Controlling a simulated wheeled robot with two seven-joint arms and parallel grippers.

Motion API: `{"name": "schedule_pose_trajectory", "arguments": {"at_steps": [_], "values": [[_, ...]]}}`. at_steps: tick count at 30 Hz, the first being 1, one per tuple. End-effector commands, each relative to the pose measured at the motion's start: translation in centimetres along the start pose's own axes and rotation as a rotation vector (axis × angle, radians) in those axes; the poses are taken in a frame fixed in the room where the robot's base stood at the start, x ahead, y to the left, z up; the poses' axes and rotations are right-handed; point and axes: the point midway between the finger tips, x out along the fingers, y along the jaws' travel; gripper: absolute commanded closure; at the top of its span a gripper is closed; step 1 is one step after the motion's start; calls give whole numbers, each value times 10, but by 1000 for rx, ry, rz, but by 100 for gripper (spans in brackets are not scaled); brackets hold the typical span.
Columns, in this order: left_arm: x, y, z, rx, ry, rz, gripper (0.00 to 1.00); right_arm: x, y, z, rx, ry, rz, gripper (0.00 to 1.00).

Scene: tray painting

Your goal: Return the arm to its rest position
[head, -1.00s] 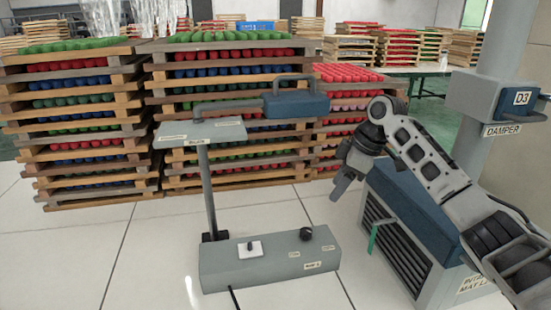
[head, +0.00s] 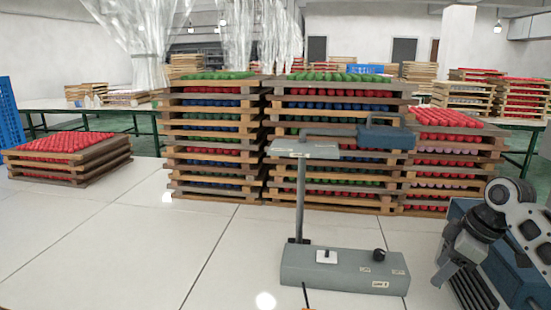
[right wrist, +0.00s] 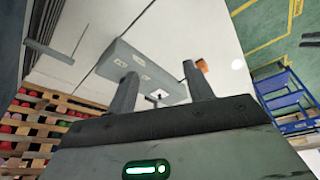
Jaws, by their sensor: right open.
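My right arm (head: 525,235) comes in at the right edge of the head view, bent, in front of a blue-grey cabinet. My right gripper (head: 447,268) hangs at its end, low and right of the grey stand's base (head: 345,272), with no object seen in it. In the right wrist view the two fingers of the right gripper (right wrist: 160,90) are apart and empty. The stand's grey base (right wrist: 140,70) shows beyond them. My left gripper is in neither current view.
The grey stand has a post (head: 301,200) and a blue-grey handled head (head: 385,135). Stacked wooden trays (head: 215,140) of coloured pieces stand behind it. A low tray stack (head: 65,158) is at the left.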

Motion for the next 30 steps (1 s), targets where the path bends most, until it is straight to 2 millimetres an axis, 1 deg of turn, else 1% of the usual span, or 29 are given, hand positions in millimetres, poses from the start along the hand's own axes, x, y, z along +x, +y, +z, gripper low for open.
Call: {"name": "schedule_pose_trajectory", "arguments": {"at_steps": [1,5,6,8,11,14,15,17,18,21,24,27,30], "values": [[1,-1,-3,2,7,-1,64,13,-9,1,-3,-15,-5,48],[6,-4,-14,6,30,-5,64,43,-31,3,0,-49,-1,48],[6,-4,-16,7,34,-5,64,53,-40,5,2,-59,1,48],[6,-4,-16,7,34,-5,64,69,-54,7,7,-74,3,48],[4,-3,-13,5,29,-4,64,97,-84,13,17,-96,10,48],[4,-3,-12,5,26,-4,64,126,-126,21,44,-108,21,48],[4,-3,-12,5,26,-4,64,137,-147,26,64,-109,28,48],[4,-3,-11,5,25,-4,64,151,-181,34,106,-105,41,48],[4,-3,-11,4,24,-4,64,156,-202,40,141,-97,53,48],[3,-2,-10,4,22,-4,64,159,-240,53,232,-81,86,48],[3,-2,-9,4,19,-3,64,155,-266,64,314,-66,116,48],[3,-2,-8,3,19,-3,64,148,-286,74,392,-57,144,48],[3,-2,-8,3,18,-3,64,139,-301,84,468,-49,172,48]]}}
